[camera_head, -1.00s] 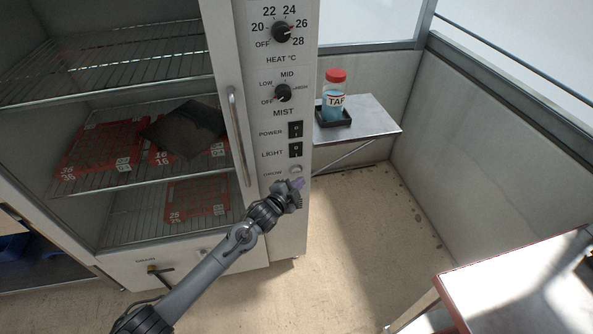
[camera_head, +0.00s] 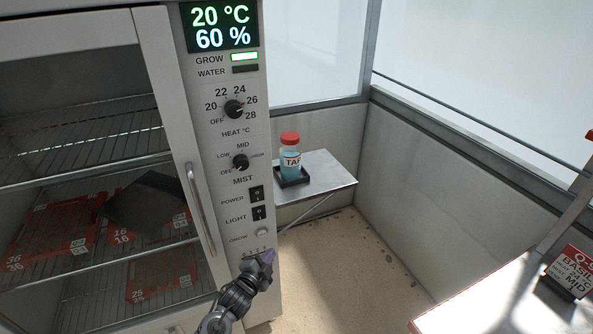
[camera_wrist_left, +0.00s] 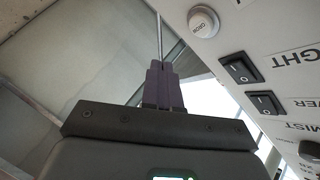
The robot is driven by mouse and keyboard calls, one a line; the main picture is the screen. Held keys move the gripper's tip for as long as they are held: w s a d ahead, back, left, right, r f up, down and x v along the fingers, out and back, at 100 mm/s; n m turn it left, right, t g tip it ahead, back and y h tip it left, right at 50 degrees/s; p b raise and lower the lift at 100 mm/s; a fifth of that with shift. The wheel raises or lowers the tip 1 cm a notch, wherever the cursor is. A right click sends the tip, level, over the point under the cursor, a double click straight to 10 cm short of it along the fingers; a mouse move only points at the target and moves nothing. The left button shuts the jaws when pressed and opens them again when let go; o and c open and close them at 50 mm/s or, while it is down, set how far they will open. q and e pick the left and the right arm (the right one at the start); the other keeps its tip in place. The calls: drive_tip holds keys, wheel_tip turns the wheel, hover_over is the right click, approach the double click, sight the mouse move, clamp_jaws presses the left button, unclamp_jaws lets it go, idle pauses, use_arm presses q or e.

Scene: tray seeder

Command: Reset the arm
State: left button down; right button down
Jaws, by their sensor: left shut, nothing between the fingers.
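My left gripper (camera_head: 268,257) is in front of the lower part of the cabinet's control panel (camera_head: 228,145), just below the round GROW button (camera_head: 263,232). Its purple fingers are closed together with nothing between them, as the left wrist view (camera_wrist_left: 162,86) also shows. In that view the GROW button (camera_wrist_left: 203,22) is up and right of the fingertips, apart from them. My right gripper is in neither view.
The display (camera_head: 223,27) reads 20 °C and 60 %, with the GROW bar lit green. The glass-doored cabinet holds red trays (camera_head: 160,272) on wire shelves. A red-capped TAP bottle (camera_head: 290,160) stands on a side shelf (camera_head: 325,172). A labelled BASIL card (camera_head: 571,272) is at right.

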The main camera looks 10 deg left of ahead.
use_arm(q)
drive_tip(key=s+d+f+g+p, duration=0.1)
drive_tip(key=s+f+g+p, duration=0.1)
drive_tip(key=s+f, duration=0.7)
drive_tip(key=s+d+n+g+p, duration=0.2)
drive_tip(key=s+d+n+p, duration=0.1)
drive_tip(key=s, duration=1.2)
drive_tip(key=s+a+r+n+g+y+p, duration=0.1)
drive_tip(key=s+a+r+n+g, duration=0.25)
drive_tip(key=s+r, duration=0.45)
drive_tip(key=s+a+r+n+g+y+p, duration=0.15)
drive_tip(key=s+r+n+g, duration=0.35)
drive_tip(key=s, duration=0.6)
drive_tip(key=w+p+v, duration=0.3)
drive_tip(key=p+v, duration=0.9)
drive_tip(key=w+r+p+v, duration=0.1)
drive_tip(key=w+p+v, duration=0.2)
drive_tip(key=p+v, duration=1)
drive_tip(key=w+r+p+v, duration=0.1)
drive_tip(key=w+p+v, duration=0.2)
drive_tip(key=p+v, duration=0.9)
drive_tip(key=shift+a+r+t+p, duration=0.2)
drive_tip(key=shift+r+t+p, duration=0.2)
drive_tip(key=shift+r, duration=0.3)
